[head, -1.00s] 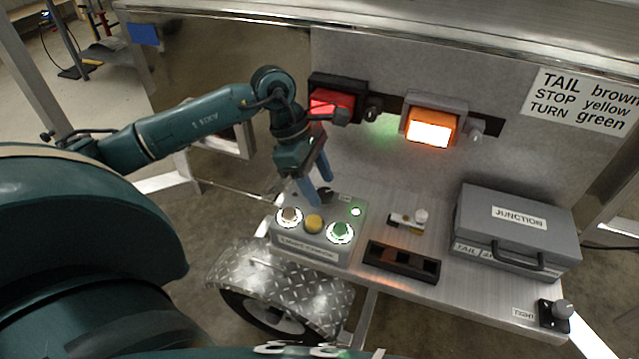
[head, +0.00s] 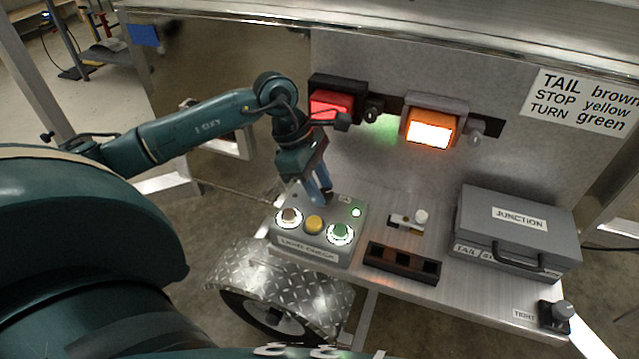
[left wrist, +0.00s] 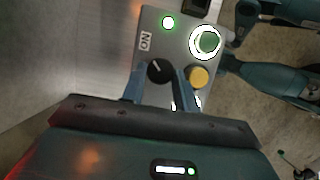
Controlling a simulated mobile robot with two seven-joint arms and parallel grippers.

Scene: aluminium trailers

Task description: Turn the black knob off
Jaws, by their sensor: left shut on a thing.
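The black knob (left wrist: 159,71) sits on the grey light check box, beside a lit green indicator and an "ON" label. It has a pale pointer line. My left gripper (left wrist: 159,82) is shut on the knob, with one blue finger on each side of it. In the head view my left gripper (head: 322,196) reaches down onto the back of the light check box (head: 312,250), and its fingers hide most of the knob. My right gripper is in neither view.
The box front carries a lit white-ringed button (head: 289,218), a yellow button (head: 314,224) and a lit green button (head: 340,233). A red lamp (head: 332,104) and a glowing orange lamp (head: 430,129) stand behind. A junction case (head: 517,228) is at right.

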